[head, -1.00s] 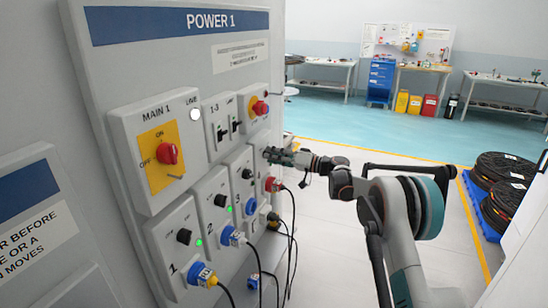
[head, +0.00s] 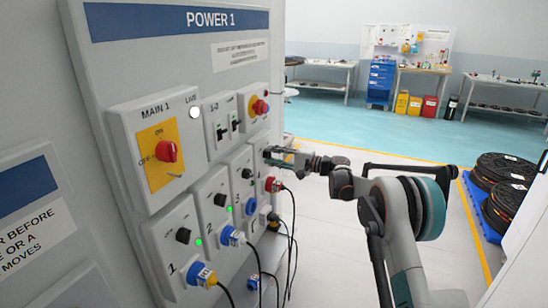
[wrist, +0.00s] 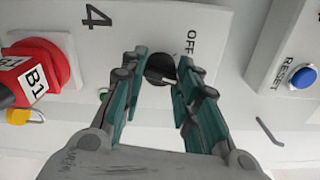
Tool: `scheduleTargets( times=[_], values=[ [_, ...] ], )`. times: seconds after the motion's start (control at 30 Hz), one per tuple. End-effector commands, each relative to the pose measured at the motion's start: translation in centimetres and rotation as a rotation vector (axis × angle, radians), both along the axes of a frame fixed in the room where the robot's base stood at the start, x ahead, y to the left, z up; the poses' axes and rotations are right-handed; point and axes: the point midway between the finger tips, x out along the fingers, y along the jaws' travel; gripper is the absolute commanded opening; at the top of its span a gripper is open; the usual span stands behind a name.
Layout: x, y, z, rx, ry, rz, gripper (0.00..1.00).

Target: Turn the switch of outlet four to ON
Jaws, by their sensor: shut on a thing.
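The outlet four switch is a round black knob (wrist: 160,68) on a light grey box marked 4 (wrist: 122,28), with the OFF label beside it in the wrist view. My gripper (wrist: 160,72) has its teal-padded fingers closed on both sides of the knob; it also shows in the head view (head: 268,153) at the panel's right edge. A pale mark shows on the knob.
Outlets with knobs and blue plugs (head: 200,275) stand left in the head view, with black cables hanging.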

Motion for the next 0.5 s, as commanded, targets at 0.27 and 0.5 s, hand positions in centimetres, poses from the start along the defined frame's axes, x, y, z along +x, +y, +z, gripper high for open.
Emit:
scheduleTargets(
  times=[0.27, 0.5],
  values=[
    [0.03, -0.08, -0.12, 0.083, 0.232, -0.002, 0.05],
    [0.02, -0.09, -0.15, 0.137, 0.382, -0.002, 0.05]
  ],
)
